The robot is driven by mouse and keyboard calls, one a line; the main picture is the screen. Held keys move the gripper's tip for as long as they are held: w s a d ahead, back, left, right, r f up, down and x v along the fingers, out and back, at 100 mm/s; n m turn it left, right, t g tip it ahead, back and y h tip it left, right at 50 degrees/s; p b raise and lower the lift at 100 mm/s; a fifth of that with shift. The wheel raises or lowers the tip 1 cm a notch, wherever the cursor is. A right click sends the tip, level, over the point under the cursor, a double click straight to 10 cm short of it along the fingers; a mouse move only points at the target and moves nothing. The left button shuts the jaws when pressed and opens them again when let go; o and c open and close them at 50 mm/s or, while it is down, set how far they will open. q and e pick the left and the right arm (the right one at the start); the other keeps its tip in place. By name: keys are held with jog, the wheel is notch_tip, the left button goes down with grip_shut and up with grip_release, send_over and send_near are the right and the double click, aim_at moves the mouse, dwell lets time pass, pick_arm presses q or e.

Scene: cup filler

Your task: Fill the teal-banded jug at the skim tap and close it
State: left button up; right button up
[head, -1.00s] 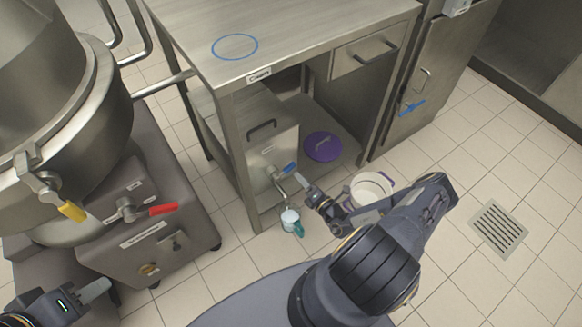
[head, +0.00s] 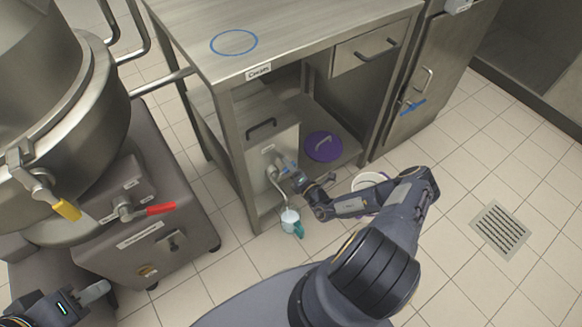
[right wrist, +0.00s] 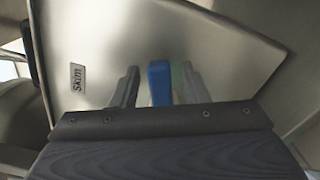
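The teal-banded jug (head: 289,217) stands upright under the spout of the skim tap (head: 272,173), its teal handle toward the lower right. How full it is cannot be told. The tap is on the front of a steel box under the counter. In the right wrist view, the tap's blue lever (right wrist: 158,83) stands between the two fingers of my right gripper (right wrist: 157,88), with gaps on both sides, beside a "Skim" label (right wrist: 78,79). My right gripper (head: 290,172) partly hides the lever in the head view. My left gripper (head: 95,292) is at the lower left, away from the jug; its finger gap is unclear.
A purple lid (head: 322,146) lies on the lower shelf. A white bucket (head: 368,181) is partly behind my right arm. A large kettle machine with red (head: 160,209) and yellow (head: 66,210) levers stands at left. The counter top (head: 300,35) is clear, with a blue ring marked on it.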

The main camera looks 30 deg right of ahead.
grip_shut()
notch_tip(320, 180, down, 3)
jog(key=m+b, duration=0.4)
jog(key=m, duration=0.1)
jog(key=shift+d+r, duration=0.15)
jog(key=shift+o, duration=0.4)
grip_release()
jog(key=shift+s, duration=0.1)
